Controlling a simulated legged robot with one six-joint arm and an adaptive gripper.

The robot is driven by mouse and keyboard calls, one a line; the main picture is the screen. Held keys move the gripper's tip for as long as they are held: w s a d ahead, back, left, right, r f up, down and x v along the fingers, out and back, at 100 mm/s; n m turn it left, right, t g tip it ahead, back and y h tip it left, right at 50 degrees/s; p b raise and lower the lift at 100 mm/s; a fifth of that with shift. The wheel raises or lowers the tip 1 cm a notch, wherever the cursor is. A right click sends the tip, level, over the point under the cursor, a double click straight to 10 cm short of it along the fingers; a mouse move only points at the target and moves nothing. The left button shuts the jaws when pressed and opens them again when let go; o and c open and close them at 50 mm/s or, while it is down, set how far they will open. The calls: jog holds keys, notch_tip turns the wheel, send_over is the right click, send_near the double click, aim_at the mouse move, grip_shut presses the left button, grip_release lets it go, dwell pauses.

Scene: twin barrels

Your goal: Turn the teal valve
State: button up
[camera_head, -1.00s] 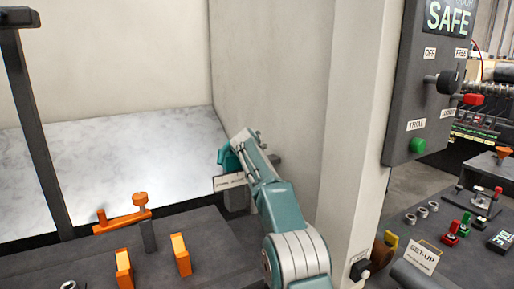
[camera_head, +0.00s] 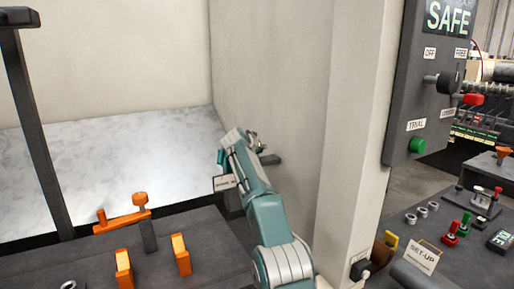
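A teal part (camera_head: 221,157) that looks like the valve shows as a small piece at the left edge of my arm, above a small white label (camera_head: 225,182). Most of it is hidden behind my arm, so I cannot tell how far it is turned. My gripper (camera_head: 254,140) is at the far end of my teal and white arm, close to the pale wall. It is small and partly covered by the arm. I cannot tell whether its fingers are open or shut, or whether it touches the valve.
A dark bench (camera_head: 90,262) with orange brackets (camera_head: 182,254) and an orange-handled lever (camera_head: 122,219) lies at the left front. A pale post (camera_head: 350,130) stands close to the right of my arm. A grey control panel (camera_head: 428,90) and a cluttered bench are farther right.

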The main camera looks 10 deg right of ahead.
jog(key=shift+a+f, duration=0.1)
jog(key=shift+f, duration=0.1)
jog(key=o, duration=1.1)
jog(key=shift+w, duration=0.1)
jog(key=shift+o, duration=0.3)
jog(key=shift+r, duration=0.15)
jog(key=shift+n+y, duration=0.4)
jog(key=shift+y, duration=0.1)
jog(key=shift+n+t+y, duration=0.4)
jog(key=shift+n+y, duration=0.2)
jog(key=shift+n+t+y, duration=0.3)
jog(key=shift+n+y, duration=0.8)
jog(key=shift+y, duration=0.2)
jog(key=shift+n+y, duration=0.6)
jog(key=shift+y, duration=0.1)
jog(key=shift+n+y, duration=1.7)
jog(key=shift+y, duration=0.2)
